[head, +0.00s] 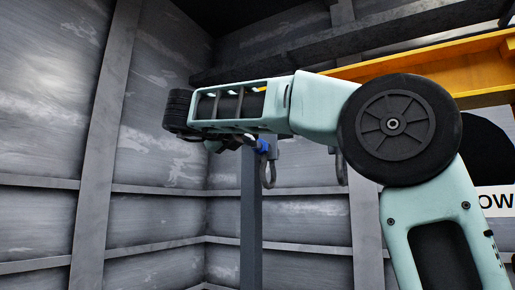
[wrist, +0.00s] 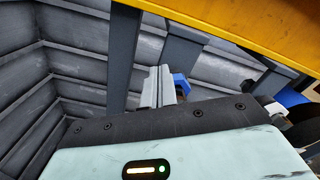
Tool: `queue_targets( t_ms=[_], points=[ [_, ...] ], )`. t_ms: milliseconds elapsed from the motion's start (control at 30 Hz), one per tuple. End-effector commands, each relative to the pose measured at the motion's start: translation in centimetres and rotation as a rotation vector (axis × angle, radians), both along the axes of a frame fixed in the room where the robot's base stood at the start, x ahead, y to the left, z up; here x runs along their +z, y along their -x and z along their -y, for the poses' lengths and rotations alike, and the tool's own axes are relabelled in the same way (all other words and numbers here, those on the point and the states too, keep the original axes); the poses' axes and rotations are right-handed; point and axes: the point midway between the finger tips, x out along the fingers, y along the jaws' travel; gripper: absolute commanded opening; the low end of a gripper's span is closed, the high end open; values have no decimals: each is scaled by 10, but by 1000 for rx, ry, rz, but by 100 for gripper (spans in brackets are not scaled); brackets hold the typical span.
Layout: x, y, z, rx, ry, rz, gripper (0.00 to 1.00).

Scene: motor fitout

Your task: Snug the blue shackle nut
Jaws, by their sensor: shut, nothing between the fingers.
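The blue shackle nut (head: 262,146) sits at the top of a grey shackle (head: 268,174) that hangs in front of a grey post in the head view. In the wrist view a blue part, seemingly the nut (wrist: 181,86), shows just right of my gripper (wrist: 158,86). The pale fingers of my gripper are together, with nothing between them. I cannot tell whether they touch the blue part. In the head view my forearm crosses above the nut and largely hides my gripper.
A second grey shackle (head: 341,168) hangs to the right, partly behind my arm. A yellow beam (head: 440,70) runs overhead; it also crosses the top of the wrist view (wrist: 240,30). Grey ribbed walls (head: 150,150) stand behind. A lettered sign (head: 495,201) is at the right edge.

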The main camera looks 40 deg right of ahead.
Motion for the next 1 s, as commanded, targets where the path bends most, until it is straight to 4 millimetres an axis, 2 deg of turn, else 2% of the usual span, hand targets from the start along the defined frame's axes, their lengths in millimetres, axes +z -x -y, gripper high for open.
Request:
queue_targets(
  t_ms=[1000],
  points=[
    [-1,7,3,-3,-1,2,0]
  ],
)
